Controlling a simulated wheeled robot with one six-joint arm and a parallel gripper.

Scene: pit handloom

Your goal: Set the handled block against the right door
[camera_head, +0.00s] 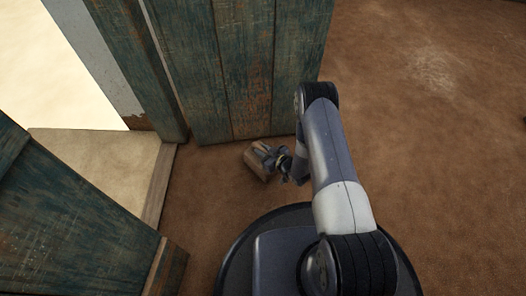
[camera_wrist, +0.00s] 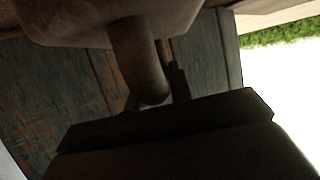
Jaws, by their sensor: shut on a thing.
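The handled block (camera_head: 255,165), a small brown wooden block, is low by the foot of the right door (camera_head: 235,75), a panel of worn blue-green planks. My gripper (camera_head: 272,157) is shut on the block's handle. The block looks tilted in the head view; a small gap seems to lie between it and the door, and I cannot tell if it touches the floor. In the wrist view the block (camera_wrist: 100,22) fills the top, its round handle (camera_wrist: 138,60) pointing down towards my gripper. The door planks (camera_wrist: 55,95) show behind, in shadow.
The left door (camera_head: 75,230) stands at the lower left. Between the doors is the doorway with a pale sill (camera_head: 95,160) and bright ground outside. Green grass (camera_wrist: 280,33) shows outside in the wrist view. The brown earth floor (camera_head: 430,170) on the right is clear.

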